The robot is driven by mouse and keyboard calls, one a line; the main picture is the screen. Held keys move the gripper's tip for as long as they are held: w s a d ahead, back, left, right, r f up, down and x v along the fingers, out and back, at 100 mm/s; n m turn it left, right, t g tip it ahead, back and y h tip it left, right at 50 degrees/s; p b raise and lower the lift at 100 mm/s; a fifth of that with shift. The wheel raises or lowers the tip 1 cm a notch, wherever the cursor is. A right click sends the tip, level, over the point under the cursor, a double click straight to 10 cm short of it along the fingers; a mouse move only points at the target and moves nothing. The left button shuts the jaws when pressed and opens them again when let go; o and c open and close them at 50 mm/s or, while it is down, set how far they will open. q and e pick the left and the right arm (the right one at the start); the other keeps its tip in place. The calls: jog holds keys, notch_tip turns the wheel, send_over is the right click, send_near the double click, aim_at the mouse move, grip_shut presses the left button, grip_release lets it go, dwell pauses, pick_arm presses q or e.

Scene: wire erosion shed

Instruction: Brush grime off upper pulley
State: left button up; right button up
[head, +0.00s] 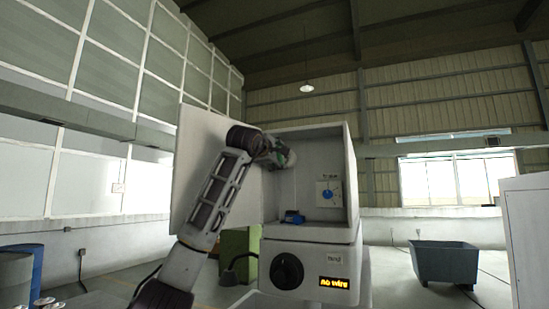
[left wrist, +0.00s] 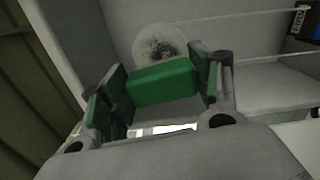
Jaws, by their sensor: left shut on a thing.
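The upper pulley (left wrist: 141,42) is a pale round disc in the left wrist view, with a dark smudge of grime around its middle. My left gripper (left wrist: 155,88) has its fingers closed on the green brush (left wrist: 165,82). The brush lies just in front of the pulley and overlaps its lower edge in that view; I cannot tell whether they touch. In the head view my left gripper (head: 284,157) reaches into the upper part of the open machine cabinet, and the arm hides the pulley there. My right gripper is not in view.
Below are a black knob (head: 287,271) and a lit "no wire" display (head: 334,283).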

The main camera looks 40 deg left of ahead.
pick_arm(q)
jog(key=shift+w+d, duration=0.2)
jog(key=shift+d, duration=0.35)
jog(key=shift+w+d, duration=0.15)
jog(key=shift+d, duration=0.35)
jog(key=shift+w+d, duration=0.25)
jog(key=shift+d, duration=0.55)
jog(key=shift+w+d, duration=0.2)
jog(key=shift+d, duration=0.55)
jog(key=shift+a, duration=0.25)
jog(key=shift+s+a, duration=0.25)
jog(key=shift+a, duration=0.45)
jog(key=shift+s+a, duration=0.25)
jog(key=shift+a, duration=0.4)
jog(key=shift+s+a, duration=0.25)
jog(key=shift+a, duration=0.5)
jog(key=shift+s+a, duration=0.2)
jog(key=shift+a, duration=0.55)
